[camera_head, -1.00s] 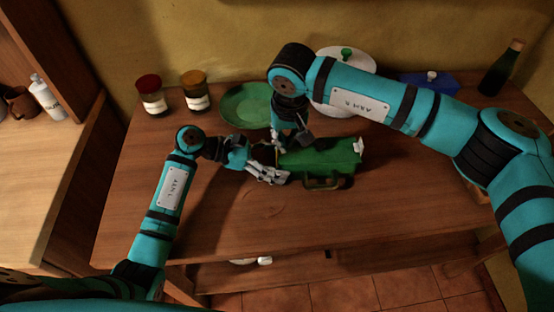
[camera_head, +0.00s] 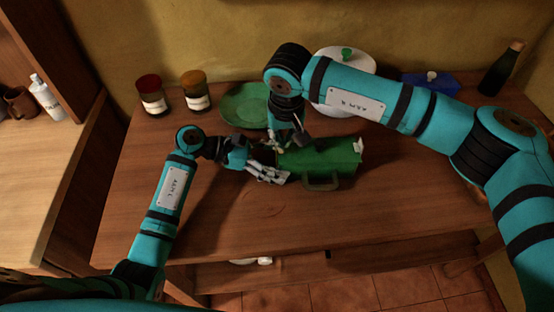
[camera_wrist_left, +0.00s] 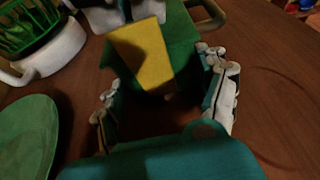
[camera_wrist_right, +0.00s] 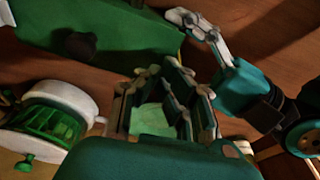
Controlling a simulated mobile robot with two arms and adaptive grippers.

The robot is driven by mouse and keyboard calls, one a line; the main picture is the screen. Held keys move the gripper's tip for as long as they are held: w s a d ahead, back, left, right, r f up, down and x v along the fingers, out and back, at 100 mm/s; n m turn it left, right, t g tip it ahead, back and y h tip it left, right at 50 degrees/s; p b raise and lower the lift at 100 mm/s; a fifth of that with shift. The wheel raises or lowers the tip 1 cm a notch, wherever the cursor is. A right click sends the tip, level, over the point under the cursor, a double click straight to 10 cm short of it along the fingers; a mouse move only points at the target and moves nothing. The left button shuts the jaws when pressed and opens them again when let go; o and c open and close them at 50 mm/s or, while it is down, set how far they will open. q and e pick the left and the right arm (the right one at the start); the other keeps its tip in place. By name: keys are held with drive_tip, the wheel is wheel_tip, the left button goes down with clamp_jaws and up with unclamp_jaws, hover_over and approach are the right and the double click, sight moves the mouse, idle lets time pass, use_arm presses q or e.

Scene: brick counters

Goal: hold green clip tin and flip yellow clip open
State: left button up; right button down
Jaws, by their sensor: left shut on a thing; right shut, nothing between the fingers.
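The green clip tin (camera_head: 325,157) lies on the table with its dark handle (camera_head: 322,184) toward me. A white clip (camera_head: 358,146) shows at its right end. The yellow clip (camera_wrist_left: 142,55) is a flat flap at the tin's left end, clear in the left wrist view; I cannot tell how far it is flipped. My left gripper (camera_head: 272,167) is shut on the tin's left end, with fingers on both sides in the left wrist view (camera_wrist_left: 165,98). My right gripper (camera_head: 280,146) is shut and empty, pointing down beside that end, close to the yellow clip; contact is unclear.
A green plate (camera_head: 243,104) lies behind my left gripper. Two jars (camera_head: 152,97) stand at the back left. The table's front is clear.

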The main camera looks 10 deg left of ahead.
drive_tip(key=shift+s+a, duration=0.15)
drive_tip(key=shift+a, duration=0.45)
drive_tip(key=shift+s+a, duration=0.15)
drive_tip(key=shift+a, duration=0.55)
drive_tip(key=shift+s+a+f, duration=0.15)
drive_tip(key=shift+a+f, duration=0.2)
drive_tip(key=shift+a, duration=0.15)
drive_tip(key=shift+s+a+f, duration=0.15)
drive_tip(key=shift+a+f, duration=0.15)
drive_tip(key=shift+a, duration=0.15)
drive_tip(key=w+v, duration=0.1)
drive_tip(key=v, duration=0.7)
drive_tip(key=shift+w, duration=0.35)
drive_tip(key=shift+r, duration=0.15)
use_arm(q)
drive_tip(key=o, duration=1.5)
drive_tip(key=shift+c, duration=0.2)
drive_tip(key=shift+a, duration=0.1)
